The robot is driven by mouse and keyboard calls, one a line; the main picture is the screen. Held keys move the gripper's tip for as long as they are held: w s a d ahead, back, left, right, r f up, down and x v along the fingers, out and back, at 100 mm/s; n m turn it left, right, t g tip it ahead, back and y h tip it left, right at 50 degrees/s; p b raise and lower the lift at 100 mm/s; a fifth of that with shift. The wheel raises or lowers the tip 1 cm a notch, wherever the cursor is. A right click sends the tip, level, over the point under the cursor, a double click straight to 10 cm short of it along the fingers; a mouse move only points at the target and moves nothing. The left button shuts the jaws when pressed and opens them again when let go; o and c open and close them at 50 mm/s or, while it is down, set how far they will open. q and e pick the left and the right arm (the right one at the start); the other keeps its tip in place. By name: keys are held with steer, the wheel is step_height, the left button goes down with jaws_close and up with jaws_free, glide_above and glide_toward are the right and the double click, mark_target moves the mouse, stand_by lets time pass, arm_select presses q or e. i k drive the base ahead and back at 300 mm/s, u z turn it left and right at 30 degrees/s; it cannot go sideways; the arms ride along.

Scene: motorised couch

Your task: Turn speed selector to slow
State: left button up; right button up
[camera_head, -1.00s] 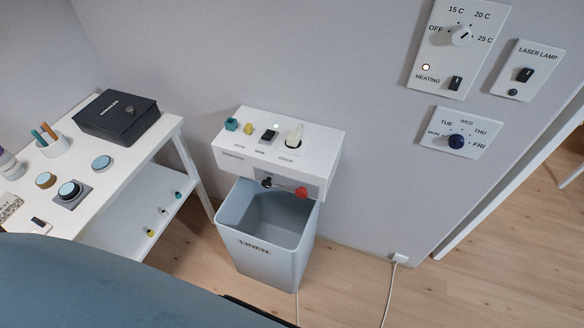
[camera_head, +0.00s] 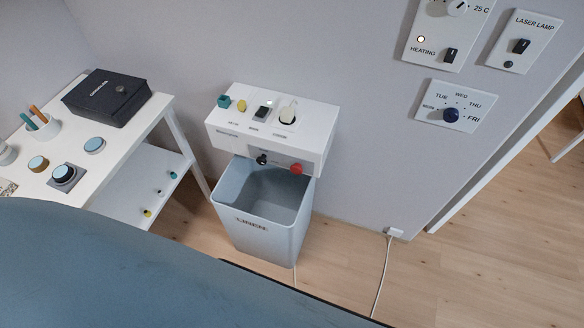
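No label that I can read names a speed selector, so I cannot tell which control it is. A white control box (camera_head: 313,145) is fixed to the wall in the centre. Its top carries a teal button (camera_head: 224,101), a yellow button (camera_head: 241,106), a black rocker switch (camera_head: 262,112) and a white knob or lever (camera_head: 288,113) on a dark base. Its front carries a small black knob (camera_head: 262,160) and a red knob (camera_head: 297,169). The small print on the box is too blurred to read. Neither gripper is in view.
A grey-blue bin marked LINEN (camera_head: 259,240) stands under the box. A white table (camera_head: 115,170) with a black case (camera_head: 107,96) is at left. A blue padded surface (camera_head: 150,275) fills the lower left. Wall panels, including a day dial (camera_head: 452,115), are at right. Wooden floor is clear at right.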

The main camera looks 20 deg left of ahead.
mark_target(261, 161)
steer(key=u, duration=1.05)
